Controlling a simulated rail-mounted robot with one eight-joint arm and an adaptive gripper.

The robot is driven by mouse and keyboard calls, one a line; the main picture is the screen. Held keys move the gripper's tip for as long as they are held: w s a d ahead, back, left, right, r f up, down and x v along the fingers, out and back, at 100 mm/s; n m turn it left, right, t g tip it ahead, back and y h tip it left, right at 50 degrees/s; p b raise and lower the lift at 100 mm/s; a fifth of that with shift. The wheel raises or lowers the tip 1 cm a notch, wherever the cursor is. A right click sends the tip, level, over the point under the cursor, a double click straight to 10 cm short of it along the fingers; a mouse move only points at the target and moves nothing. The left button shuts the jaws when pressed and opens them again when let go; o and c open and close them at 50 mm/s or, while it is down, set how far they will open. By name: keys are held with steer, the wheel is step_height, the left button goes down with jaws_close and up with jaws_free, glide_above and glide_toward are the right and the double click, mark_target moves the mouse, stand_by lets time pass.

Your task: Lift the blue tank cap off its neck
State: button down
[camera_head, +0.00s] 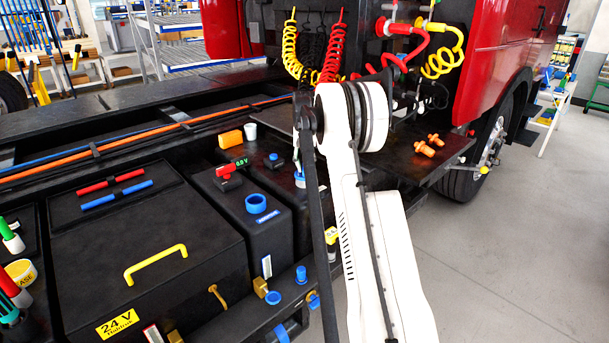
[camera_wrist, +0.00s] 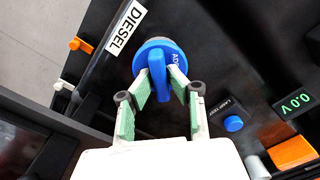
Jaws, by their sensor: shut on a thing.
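The blue tank cap (camera_wrist: 158,62) is round with a raised grip bar and white lettering, partly hidden, that starts "AD". It sits beside the white DIESEL label (camera_wrist: 126,22) in the wrist view. My gripper (camera_wrist: 160,84) has its green-padded fingers closed on the bar from both sides. The neck below is mostly covered by the cap, and I cannot tell whether the cap is seated or raised. In the head view a bit of the blue cap (camera_head: 300,180) shows beside my arm, which hides much of the gripper.
A lamp-test box with a blue button (camera_wrist: 233,123) and a green voltage display (camera_wrist: 290,104) lie to the right. An orange block (camera_wrist: 292,152) is near. A blue ring (camera_head: 256,203) stands on a black box. Orange fittings (camera_head: 425,149) lie on the right plate.

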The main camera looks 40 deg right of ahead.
steer(key=shift+r+p, duration=0.35)
steer(key=shift+r, duration=0.75)
steer(key=shift+r+p, duration=0.9)
steer(key=shift+r, duration=1.5)
